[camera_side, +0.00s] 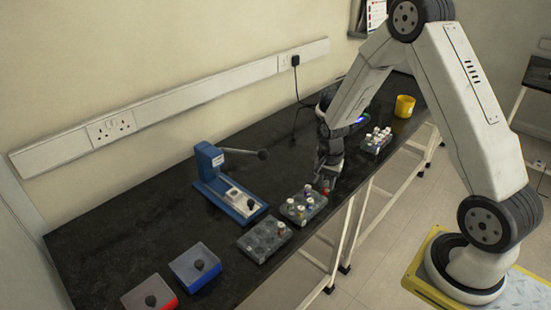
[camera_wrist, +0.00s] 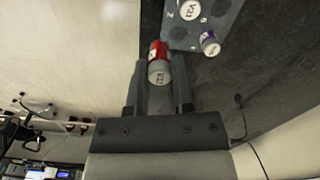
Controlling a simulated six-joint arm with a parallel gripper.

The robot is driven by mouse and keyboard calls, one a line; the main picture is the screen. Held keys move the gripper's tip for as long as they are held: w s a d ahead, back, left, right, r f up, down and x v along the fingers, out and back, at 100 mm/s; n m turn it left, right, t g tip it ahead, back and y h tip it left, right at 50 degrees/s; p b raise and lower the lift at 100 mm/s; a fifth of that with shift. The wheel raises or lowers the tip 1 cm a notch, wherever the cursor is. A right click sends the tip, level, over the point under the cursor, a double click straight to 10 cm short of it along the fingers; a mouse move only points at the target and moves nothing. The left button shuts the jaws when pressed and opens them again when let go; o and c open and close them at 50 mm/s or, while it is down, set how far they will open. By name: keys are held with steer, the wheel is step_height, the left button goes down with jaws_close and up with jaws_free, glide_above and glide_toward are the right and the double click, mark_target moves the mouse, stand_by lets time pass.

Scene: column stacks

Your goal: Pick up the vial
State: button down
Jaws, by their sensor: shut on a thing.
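My gripper (camera_wrist: 161,95) is shut on a red vial (camera_wrist: 159,62) with a pale, lettered cap, seen between the two fingers in the wrist view. In the side view my gripper (camera_side: 327,178) is low over the bench at the right edge of a grey rack, and the red vial (camera_side: 326,187) shows small beneath it. The grey rack (camera_side: 294,217) holds several other vials. In the wrist view the rack (camera_wrist: 218,22) is beyond the fingers, with a purple-banded vial (camera_wrist: 209,43) and a white-capped vial (camera_wrist: 189,10). I cannot tell whether the red vial is clear of the rack.
A second grey rack (camera_side: 258,247) with a red vial stands nearer. A blue device with a lever (camera_side: 220,185) stands behind. Blue (camera_side: 195,262) and red (camera_side: 150,300) boxes are at front left. Another vial rack (camera_side: 376,142) and a yellow cup (camera_side: 404,106) are at the far end.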

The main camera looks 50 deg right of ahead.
steer(key=s+a+r, duration=0.3)
steer(key=s+r, duration=0.3)
steer(key=s, duration=0.5)
steer(key=shift+r, duration=0.35)
steer(key=shift+w+r, duration=0.1)
